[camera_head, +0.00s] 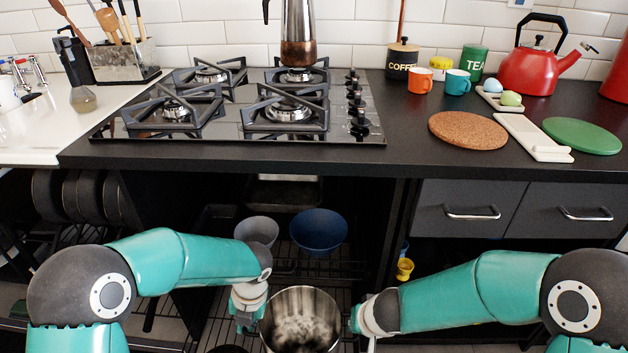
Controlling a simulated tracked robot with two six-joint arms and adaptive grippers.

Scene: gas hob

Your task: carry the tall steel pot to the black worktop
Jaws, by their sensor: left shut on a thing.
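The steel pot (301,322) is low at the bottom centre of the view, in front of the open shelves and below the counter's front edge. I look into its open, shiny inside; its lower part is cut off by the frame. My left gripper (247,318) is shut on the pot at its left side. My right gripper (358,321) is at the pot's right side, its fingers mostly hidden, so I cannot tell whether it is open or shut. The black worktop (408,140) is above and beyond the pot, right of the gas hob (225,130).
A cork mat (468,130), a white board (533,138) and a green mat (582,136) lie on the worktop. Mugs (420,80), canisters and a red kettle (540,70) stand behind. A tall pot (298,30) stands on the hob. Bare worktop shows left of the cork mat.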

